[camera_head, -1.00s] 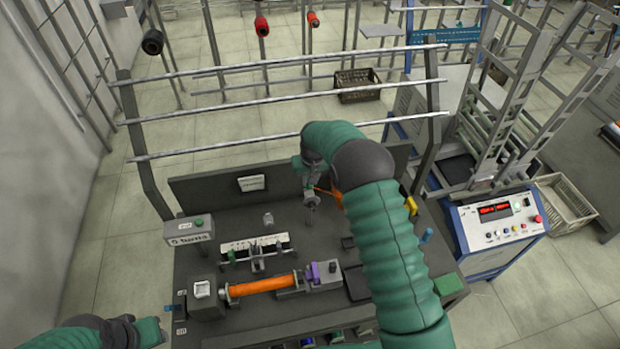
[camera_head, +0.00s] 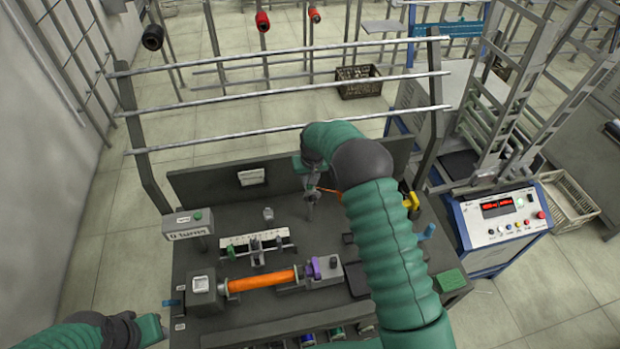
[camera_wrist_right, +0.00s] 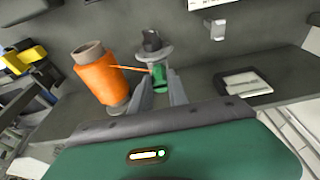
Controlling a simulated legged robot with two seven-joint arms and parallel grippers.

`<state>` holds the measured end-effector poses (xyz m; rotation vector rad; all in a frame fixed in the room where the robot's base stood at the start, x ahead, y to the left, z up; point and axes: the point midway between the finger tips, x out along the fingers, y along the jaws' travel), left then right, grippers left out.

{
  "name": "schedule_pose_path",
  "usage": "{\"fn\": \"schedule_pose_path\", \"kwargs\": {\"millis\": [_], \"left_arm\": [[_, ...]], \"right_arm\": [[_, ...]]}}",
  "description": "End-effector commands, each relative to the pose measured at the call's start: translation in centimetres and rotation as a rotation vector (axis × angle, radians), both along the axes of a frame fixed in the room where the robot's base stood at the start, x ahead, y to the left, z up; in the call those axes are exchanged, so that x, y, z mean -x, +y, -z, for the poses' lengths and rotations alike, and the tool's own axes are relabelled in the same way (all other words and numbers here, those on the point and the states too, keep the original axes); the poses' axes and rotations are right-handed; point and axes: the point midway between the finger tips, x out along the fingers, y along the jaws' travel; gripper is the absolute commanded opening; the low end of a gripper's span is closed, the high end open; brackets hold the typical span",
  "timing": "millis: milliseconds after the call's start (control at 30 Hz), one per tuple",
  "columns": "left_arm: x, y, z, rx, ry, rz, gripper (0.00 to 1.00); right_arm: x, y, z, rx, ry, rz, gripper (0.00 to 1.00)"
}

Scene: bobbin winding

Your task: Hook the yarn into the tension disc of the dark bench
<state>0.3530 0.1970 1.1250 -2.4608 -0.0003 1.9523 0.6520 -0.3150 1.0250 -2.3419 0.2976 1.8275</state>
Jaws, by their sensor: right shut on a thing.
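The dark bench (camera_head: 230,215) fills the middle of the head view. My right gripper (camera_head: 311,196) is over its back part, pointing down. In the right wrist view the gripper (camera_wrist_right: 160,92) is shut on the end of the orange yarn (camera_wrist_right: 128,69), at a small green piece (camera_wrist_right: 158,75) between the fingers. The yarn runs taut from the orange cone (camera_wrist_right: 100,78) on the left. The tension disc (camera_wrist_right: 154,56), grey with a dark knob, stands just beyond the fingertips; whether the yarn touches it I cannot tell.
An orange bobbin (camera_head: 262,280) lies across the front of the bench. Behind it is a white scale (camera_head: 240,240) with a guide. A turns counter box (camera_head: 188,225) stands at the left. A blue-framed machine (camera_head: 505,215) stands at the right, and rails rise behind.

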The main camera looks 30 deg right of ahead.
Motion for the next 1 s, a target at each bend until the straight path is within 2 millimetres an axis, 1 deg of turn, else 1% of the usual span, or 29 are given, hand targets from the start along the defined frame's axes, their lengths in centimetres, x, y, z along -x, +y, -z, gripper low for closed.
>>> {"fn": "schedule_pose_path", "kwargs": {"millis": [133, 467, 1000], "left_arm": [[0.0, 0.0, 0.4, 0.0, 0.0, 0.0, 0.36], [0.0, 0.0, 0.3, 0.0, 0.0, 0.0, 0.36], [0.0, 0.0, 0.3, 0.0, 0.0, 0.0, 0.36]], "right_arm": [[0.0, 0.1, 0.6, 0.0, 0.0, 0.0, 0.0], [-0.1, 0.3, 0.4, 0.0, -0.001, -0.001, 0.0], [-0.9, 3.4, 0.2, 0.001, -0.001, -0.002, 0.0]]}}
